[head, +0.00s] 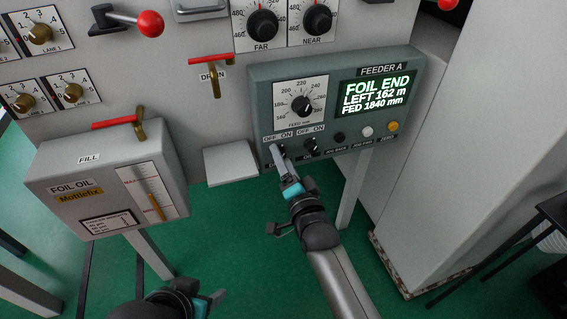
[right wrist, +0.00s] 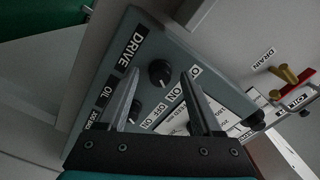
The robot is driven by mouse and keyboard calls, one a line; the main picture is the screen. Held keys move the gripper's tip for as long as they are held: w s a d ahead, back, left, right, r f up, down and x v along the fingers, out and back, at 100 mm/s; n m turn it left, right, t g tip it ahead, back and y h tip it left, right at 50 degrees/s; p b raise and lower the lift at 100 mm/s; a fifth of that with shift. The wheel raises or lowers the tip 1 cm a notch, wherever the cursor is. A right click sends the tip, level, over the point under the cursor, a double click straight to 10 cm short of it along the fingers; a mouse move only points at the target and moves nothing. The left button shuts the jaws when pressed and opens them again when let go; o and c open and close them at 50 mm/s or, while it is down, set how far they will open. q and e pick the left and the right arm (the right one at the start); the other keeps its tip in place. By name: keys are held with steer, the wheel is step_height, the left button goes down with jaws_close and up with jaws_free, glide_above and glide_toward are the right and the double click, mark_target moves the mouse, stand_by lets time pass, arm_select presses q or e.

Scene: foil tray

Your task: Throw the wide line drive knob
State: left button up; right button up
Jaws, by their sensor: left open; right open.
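The drive knob (right wrist: 160,72) is a dark round knob on the grey-green feeder panel, beside the DRIVE label (right wrist: 131,45). My right gripper (head: 277,152) points at the panel's lower left corner in the head view and mostly hides this knob there. In the right wrist view the right gripper (right wrist: 161,78) is open, with one fingertip on each side of the drive knob. I cannot tell whether either finger touches it. My left gripper (head: 205,302) is at the bottom edge of the head view, away from the panel and partly cut off.
The oil knob (head: 311,145) sits just right of the drive knob, with an OFF/ON scale. The feeder panel (head: 262,88) also has a large dial (head: 303,106), a lit screen (head: 377,93) and small buttons. The foil oil box (head: 60,165) stands at left.

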steer(key=shift+c, duration=0.4)
jaws_close()
